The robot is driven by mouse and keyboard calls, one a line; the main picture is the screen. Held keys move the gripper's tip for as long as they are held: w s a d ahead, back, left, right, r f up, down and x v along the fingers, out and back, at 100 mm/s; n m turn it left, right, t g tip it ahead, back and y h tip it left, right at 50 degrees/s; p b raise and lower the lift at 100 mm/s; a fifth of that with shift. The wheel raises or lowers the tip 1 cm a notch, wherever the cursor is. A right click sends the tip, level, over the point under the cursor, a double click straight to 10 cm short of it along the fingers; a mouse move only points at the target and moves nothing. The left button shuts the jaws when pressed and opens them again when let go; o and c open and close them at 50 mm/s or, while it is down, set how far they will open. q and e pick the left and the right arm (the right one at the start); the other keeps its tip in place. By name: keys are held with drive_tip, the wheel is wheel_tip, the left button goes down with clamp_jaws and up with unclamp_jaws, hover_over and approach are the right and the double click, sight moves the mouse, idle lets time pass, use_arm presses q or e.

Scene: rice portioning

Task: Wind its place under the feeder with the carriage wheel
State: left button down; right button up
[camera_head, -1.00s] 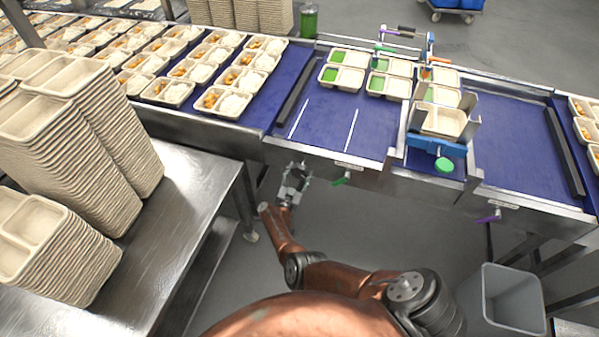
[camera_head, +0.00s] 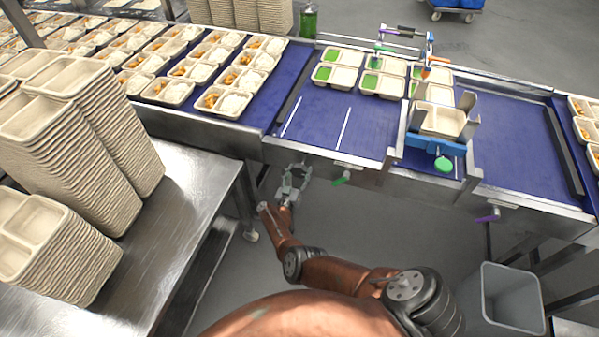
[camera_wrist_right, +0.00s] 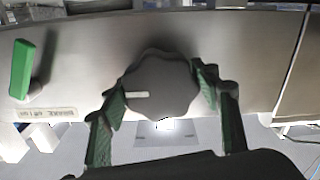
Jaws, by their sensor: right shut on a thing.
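The carriage wheel (camera_wrist_right: 160,85), a dark grey lobed knob with a pale mark, sits on the belt's front panel in the right wrist view. My right gripper (camera_wrist_right: 163,92) has its green-padded fingers on either side of the wheel, shut on it. In the head view this gripper (camera_head: 292,183) is at the front edge below the belt, with the wheel hard to make out. Trays with green in some compartments (camera_head: 336,75) stand on the blue belt near a frame with coloured nozzles (camera_head: 405,34), which looks like the feeder. My left gripper is not in view.
A blue holder (camera_head: 432,145) with a green knob carries a tray. Tray stacks (camera_head: 75,140) fill the steel table at left. A grey bin (camera_head: 508,300) stands at lower right.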

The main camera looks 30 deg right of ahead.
drive_tip(key=o, duration=1.2)
